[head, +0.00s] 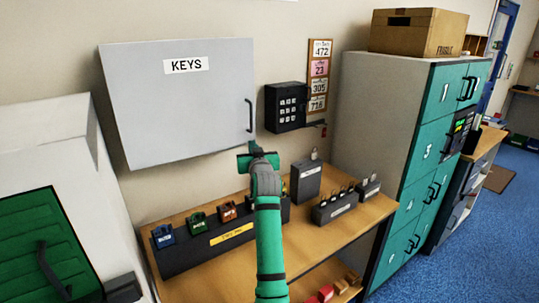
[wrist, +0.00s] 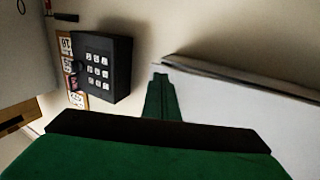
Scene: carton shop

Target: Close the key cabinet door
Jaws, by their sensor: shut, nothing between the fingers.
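The key cabinet (head: 165,120) is a pale grey box on the wall with a KEYS label. Its door (head: 215,95) has a dark vertical handle (head: 249,115) near the right edge. The door looks closed or nearly so; I cannot tell if a small gap is left. My gripper (head: 257,153) is shut and empty, just below the door's lower right corner in the head view. In the wrist view the shut green fingers (wrist: 161,78) point up beside a pale panel (wrist: 250,105) with a dark edge, apparently the cabinet. Contact cannot be told.
A black keypad box (head: 286,107) hangs right of the cabinet and shows in the wrist view (wrist: 101,67). Below is a wooden bench (head: 345,235) with a dark key rack (head: 190,252) and grey boxes. Teal lockers (head: 425,150) stand right, a cardboard box (head: 415,32) on top.

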